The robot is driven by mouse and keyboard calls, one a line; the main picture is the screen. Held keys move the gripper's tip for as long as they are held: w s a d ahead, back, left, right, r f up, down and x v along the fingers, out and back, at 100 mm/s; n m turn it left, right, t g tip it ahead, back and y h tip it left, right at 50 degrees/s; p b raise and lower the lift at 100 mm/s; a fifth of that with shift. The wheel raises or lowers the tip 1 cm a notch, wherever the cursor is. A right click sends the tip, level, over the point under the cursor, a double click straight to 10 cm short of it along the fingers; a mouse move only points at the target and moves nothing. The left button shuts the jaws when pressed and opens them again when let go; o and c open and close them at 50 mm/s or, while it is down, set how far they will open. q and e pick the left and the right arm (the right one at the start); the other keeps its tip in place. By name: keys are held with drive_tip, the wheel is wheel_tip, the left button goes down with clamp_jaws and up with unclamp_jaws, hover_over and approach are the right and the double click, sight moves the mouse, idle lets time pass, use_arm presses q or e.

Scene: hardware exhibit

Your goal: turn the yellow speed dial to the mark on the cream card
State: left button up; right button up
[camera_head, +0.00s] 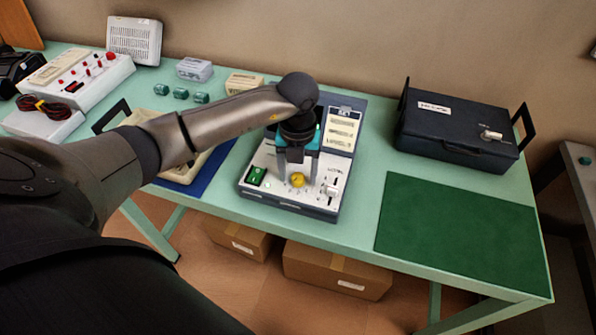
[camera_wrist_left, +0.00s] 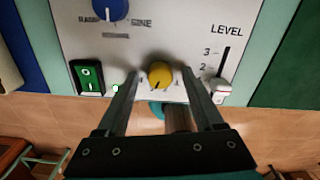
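The yellow dial (camera_head: 297,180) is on the front panel of a white control box (camera_head: 287,203). It also shows in the left wrist view (camera_wrist_left: 160,74), with a small dark mark on its lower part. My left gripper (camera_head: 294,178) is above the panel, pointing down. In the left wrist view its two fingers (camera_wrist_left: 160,77) are apart, one on each side of the dial, with a gap on both sides. My right gripper is not in view.
Near the dial are a green rocker switch (camera_wrist_left: 88,77), a blue knob (camera_wrist_left: 110,8) and a LEVEL slider (camera_wrist_left: 220,88). A dark case (camera_head: 455,130) and a bare green mat (camera_head: 460,235) are to the right. Other devices stand at the left.

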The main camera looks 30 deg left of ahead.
sight(298, 177)
use_arm(q)
clamp_jaws()
idle(0.3)
drive_tip(key=shift+m, duration=0.4)
drive_tip(key=m+b, duration=0.1)
drive_tip(key=m, duration=0.2)
drive_tip(key=shift+m+b, duration=0.5)
drive_tip(key=shift+m, duration=1.6)
unclamp_jaws()
wheel_tip(298, 177, up, 15)
drive_tip(key=shift+r+p, duration=0.2)
drive_tip(key=shift+p, duration=0.8)
